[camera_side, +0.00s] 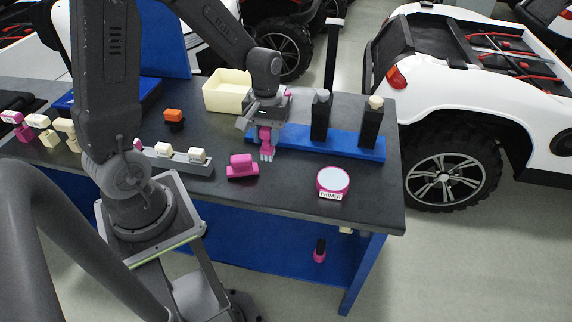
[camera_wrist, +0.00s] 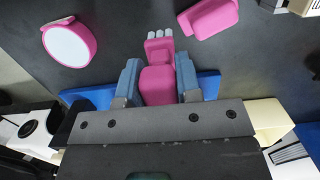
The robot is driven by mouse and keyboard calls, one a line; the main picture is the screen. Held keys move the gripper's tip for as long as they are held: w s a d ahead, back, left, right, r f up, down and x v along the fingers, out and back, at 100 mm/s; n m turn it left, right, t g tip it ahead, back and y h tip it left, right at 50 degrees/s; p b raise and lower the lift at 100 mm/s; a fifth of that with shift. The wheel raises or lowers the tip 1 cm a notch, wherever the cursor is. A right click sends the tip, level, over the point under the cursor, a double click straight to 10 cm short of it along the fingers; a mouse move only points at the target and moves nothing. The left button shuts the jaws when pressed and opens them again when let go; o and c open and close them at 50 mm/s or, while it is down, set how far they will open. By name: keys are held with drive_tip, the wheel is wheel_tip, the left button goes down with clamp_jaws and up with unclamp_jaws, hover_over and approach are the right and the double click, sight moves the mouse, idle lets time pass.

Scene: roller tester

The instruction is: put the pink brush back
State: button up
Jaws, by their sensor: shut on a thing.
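My gripper (camera_side: 266,128) is shut on the pink brush (camera_side: 266,149), which hangs bristles down above the dark table. In the wrist view, my gripper (camera_wrist: 158,82) has a blue-grey finger on each side of the brush's pink body (camera_wrist: 158,86). The pale bristle tips (camera_wrist: 160,33) point away from the fingers. The brush is in front of the left end of a blue base strip (camera_side: 345,146). I cannot tell whether the tips touch the table.
A pink-rimmed pot labelled PRIMER (camera_side: 332,183) and a pink block (camera_side: 242,168) stand nearby. Two dark upright holders (camera_side: 320,118) (camera_side: 371,125) rise from the blue strip. A cream bin (camera_side: 226,95) stands behind. A grey rack (camera_side: 181,160) holds cream-topped pieces at left.

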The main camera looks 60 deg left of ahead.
drive_tip(key=shift+w+d+f, duration=0.45)
drive_tip(key=shift+d+f, duration=0.3)
drive_tip(key=shift+f, duration=0.45)
drive_tip(key=shift+w+d+f, duration=0.4)
drive_tip(key=shift+d+f, duration=0.3)
drive_tip(key=shift+f, duration=0.45)
drive_tip(key=shift+w+d+f, duration=0.45)
drive_tip(key=shift+d+f, duration=0.3)
drive_tip(key=shift+f, duration=0.45)
drive_tip(key=shift+f, duration=0.15)
drive_tip(key=o, duration=1)
wheel_tip(320, 180, up, 12)
drive_tip(key=w+a, duration=0.1)
drive_tip(key=s+d+r+m+t, duration=0.2)
drive_tip(key=s+r+m+t, duration=0.1)
drive_tip(key=s+r, duration=0.3)
drive_tip(key=s+d+r+m+t+y, duration=0.1)
drive_tip(key=s+d+r+m+t, duration=0.2)
drive_tip(key=s+r+m, duration=0.3)
drive_tip(key=shift+s+d+r+t, duration=0.35)
drive_tip(key=shift+s+r, duration=0.15)
drive_tip(key=shift+s, duration=0.7)
